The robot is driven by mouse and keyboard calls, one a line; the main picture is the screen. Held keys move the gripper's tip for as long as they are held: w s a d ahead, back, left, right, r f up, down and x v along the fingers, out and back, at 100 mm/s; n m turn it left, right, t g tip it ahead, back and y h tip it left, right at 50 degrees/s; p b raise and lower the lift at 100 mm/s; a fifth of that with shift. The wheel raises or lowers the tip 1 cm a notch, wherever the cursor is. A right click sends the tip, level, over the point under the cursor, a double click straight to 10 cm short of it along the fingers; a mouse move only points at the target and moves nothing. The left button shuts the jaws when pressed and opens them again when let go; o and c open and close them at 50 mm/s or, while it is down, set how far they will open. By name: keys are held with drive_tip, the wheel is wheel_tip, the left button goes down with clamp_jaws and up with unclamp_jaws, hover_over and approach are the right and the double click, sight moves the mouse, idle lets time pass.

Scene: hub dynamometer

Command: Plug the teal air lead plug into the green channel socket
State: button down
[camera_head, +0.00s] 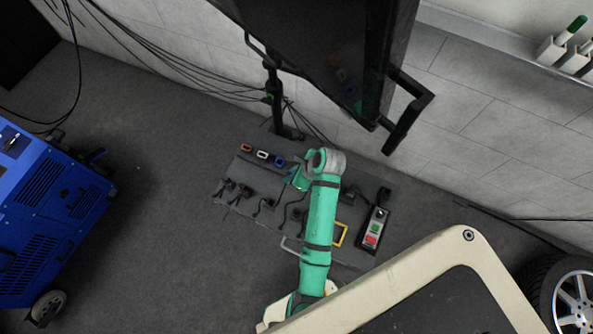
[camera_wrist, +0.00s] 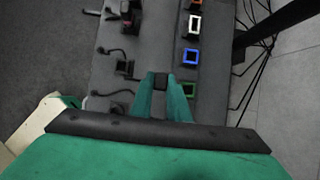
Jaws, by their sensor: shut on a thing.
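My gripper (camera_wrist: 160,84) is shut on a small dark block between its fingertips, seen in the wrist view. It looks like a plug body; no teal marking on it can be made out. The green channel socket (camera_wrist: 189,90) is a green-rimmed rectangular opening just right of my right finger, apart from the held piece and partly beside the finger. In the head view my gripper (camera_head: 297,180) is over the panel, right of the blue socket, and the arm hides the green socket there.
The grey panel (camera_head: 229,205) carries a blue socket (camera_wrist: 190,56), a white socket (camera_wrist: 195,23) and an orange socket (camera_head: 246,147) in one row. Several black plugs with leads (camera_wrist: 124,67) lie left of it. A control box (camera_head: 373,228), yellow frame (camera_head: 341,234) and black stand (camera_head: 275,100) are close by.

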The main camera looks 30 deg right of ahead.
drive_tip(key=w+d, duration=0.4)
drive_tip(key=d, duration=0.1)
idle(0.9)
drive_tip(key=shift+d, duration=0.1)
drive_tip(key=shift+f, duration=0.45)
drive_tip(key=shift+f, duration=1.5)
idle(0.4)
drive_tip(key=c, duration=1.6)
unclamp_jaws()
drive_tip(key=shift+r, duration=0.15)
